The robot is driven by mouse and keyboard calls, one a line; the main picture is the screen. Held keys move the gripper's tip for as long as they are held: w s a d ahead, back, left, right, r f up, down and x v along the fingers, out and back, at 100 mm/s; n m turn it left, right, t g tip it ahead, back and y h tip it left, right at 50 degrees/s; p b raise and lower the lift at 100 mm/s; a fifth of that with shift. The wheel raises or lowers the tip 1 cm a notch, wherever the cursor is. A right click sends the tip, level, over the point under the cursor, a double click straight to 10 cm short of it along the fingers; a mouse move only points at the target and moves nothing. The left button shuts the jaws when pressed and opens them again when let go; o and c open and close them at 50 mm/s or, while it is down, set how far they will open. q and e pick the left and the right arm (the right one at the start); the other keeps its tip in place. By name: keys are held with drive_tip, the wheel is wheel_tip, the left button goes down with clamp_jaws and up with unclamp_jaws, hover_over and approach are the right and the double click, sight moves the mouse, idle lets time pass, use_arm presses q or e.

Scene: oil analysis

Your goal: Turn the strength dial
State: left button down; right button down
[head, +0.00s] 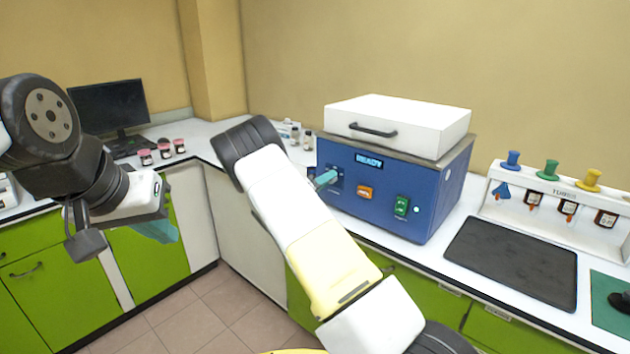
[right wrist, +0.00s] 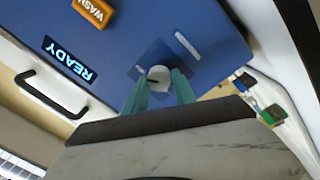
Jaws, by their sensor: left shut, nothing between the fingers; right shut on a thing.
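The strength dial (right wrist: 158,76) is a small white round knob with a dark mark, on a dark blue square plate on the front of the blue machine (head: 380,205). In the right wrist view it sits between the teal fingers of my right gripper (right wrist: 160,88), which is shut on it. In the head view my right gripper (head: 326,178) reaches the left part of the machine's front, and the dial is mostly hidden there. My left gripper (head: 165,234) is shut and empty, far to the left, in front of the green cabinets.
The machine has a READY display (head: 369,161), an orange WASH button (head: 365,193), a green switch (head: 401,206) and a white lid with a handle (head: 397,125). A dark tray (head: 512,262) and a bottle rack (head: 560,205) stand to its right. Pink-lidded jars (head: 163,151) stand at the left.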

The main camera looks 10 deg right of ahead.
drive_tip(key=shift+f, duration=0.1)
drive_tip(key=c, duration=1)
unclamp_jaws()
drive_tip(key=v, duration=0.8)
